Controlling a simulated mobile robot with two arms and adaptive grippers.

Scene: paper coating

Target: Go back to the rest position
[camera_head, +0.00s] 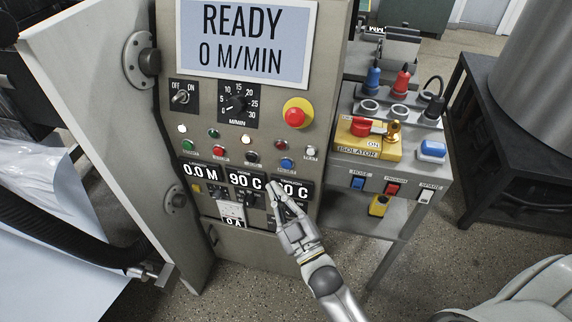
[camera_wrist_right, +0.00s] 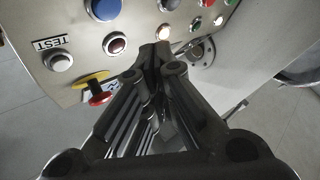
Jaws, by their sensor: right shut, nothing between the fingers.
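My right gripper (camera_head: 277,192) is in front of the lower part of the grey control panel (camera_head: 220,150), with its arm coming up from the bottom of the head view. Its fingers are together with nothing between them. It covers part of the rightmost "0 C" display (camera_head: 294,190). In the right wrist view the closed fingertips (camera_wrist_right: 155,50) point toward the panel buttons, and I cannot tell whether they touch the panel. My left gripper is not in view.
The panel has a "READY 0 M/MIN" screen (camera_head: 247,38), a red emergency button (camera_head: 295,115) and several small buttons. On the right stands a metal stand with a yellow isolator box (camera_head: 367,139). A black hose (camera_head: 70,240) lies at left. Bare floor shows below the panel.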

